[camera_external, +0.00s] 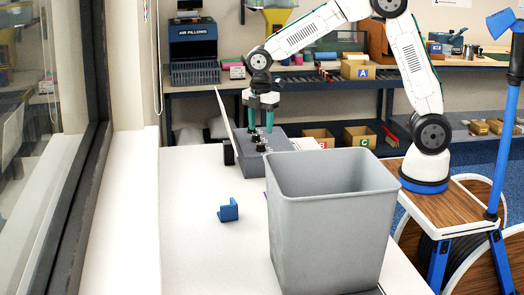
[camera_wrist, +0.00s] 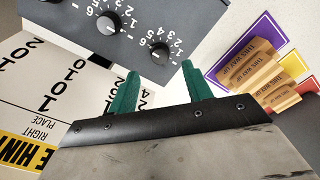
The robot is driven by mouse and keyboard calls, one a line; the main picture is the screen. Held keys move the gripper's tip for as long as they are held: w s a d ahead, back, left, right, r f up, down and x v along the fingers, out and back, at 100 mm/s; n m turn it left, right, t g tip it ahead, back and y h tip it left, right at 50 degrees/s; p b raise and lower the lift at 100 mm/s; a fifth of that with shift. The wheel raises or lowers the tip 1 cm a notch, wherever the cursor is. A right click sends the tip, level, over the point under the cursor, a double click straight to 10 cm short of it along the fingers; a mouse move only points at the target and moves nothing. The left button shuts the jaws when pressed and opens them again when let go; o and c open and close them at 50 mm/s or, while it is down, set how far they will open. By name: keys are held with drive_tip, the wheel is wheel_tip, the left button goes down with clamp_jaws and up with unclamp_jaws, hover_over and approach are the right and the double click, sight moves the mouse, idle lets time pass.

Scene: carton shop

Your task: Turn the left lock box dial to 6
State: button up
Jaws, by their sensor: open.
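The lock box shows in the wrist view as a dark grey panel (camera_wrist: 185,20) with black dials and white printed numbers. One dial (camera_wrist: 160,53) is nearest the fingers, another dial (camera_wrist: 108,23) is up and left of it, and a third is cut off at the top edge. I cannot tell which is the left one, and the settings are too small to read surely. In the external view the lock box (camera_external: 284,143) is on the white table. My gripper (camera_external: 261,130) points down over it. Its green fingers are apart and empty in the wrist view (camera_wrist: 160,84).
A large grey bin (camera_external: 333,225) and a blue bracket (camera_external: 229,210) stand nearer the camera on the table. Wooden blocks (camera_wrist: 255,72) lie on coloured cards to the right in the wrist view.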

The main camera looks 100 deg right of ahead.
sight(261, 144)
wheel_tip(261, 144, down, 6)
drive_tip(key=shift+r, duration=0.1)
